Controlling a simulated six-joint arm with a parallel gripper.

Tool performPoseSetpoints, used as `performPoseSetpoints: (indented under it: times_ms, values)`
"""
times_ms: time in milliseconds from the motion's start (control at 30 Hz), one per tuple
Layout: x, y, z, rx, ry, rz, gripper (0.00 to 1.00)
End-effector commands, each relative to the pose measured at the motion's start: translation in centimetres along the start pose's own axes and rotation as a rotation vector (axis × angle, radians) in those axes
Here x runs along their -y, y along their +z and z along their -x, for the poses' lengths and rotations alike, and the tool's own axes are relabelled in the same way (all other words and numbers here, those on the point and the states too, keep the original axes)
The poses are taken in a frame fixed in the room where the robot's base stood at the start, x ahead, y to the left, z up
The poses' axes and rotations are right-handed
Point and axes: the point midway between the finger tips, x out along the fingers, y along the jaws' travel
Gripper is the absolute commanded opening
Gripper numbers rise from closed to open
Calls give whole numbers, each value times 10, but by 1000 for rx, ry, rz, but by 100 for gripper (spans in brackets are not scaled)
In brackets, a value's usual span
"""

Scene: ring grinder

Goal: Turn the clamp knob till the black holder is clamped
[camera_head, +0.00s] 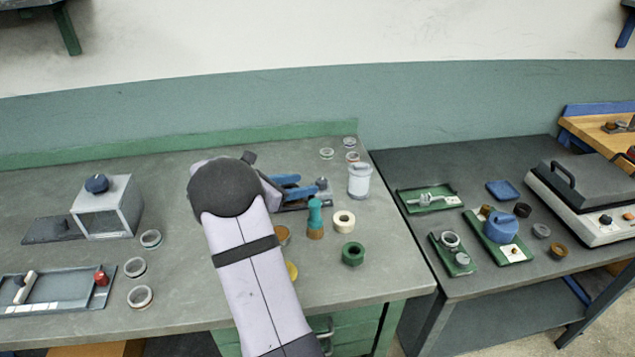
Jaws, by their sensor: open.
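My arm reaches in from the bottom, and its dark round joint covers part of the bench. My gripper (307,186) shows to the right of that joint, with two blue fingers spread apart. A small dark knob-like part (321,184) is just beyond the fingertips; I cannot tell whether they touch it. It seems to belong to a low dark fixture (292,207) under the fingers, mostly hidden. I cannot make out the black holder or whether it is clamped.
A grey box (110,207) with a blue knob and a grey tray (70,305) with a red knob are left.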

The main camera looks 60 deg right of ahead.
Motion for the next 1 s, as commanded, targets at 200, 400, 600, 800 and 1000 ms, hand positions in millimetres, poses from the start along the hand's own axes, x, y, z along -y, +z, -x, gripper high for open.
performPoseSetpoints:
  times_ms: [200,400,600,800,1000]
  values:
    - [1,1,-18,0,-5,-1,45]
    - [2,2,-45,0,-6,1,45]
    - [1,1,-65,1,-4,1,45]
    - [1,1,-72,0,-2,0,45]
    - [0,0,-72,1,-2,0,45]
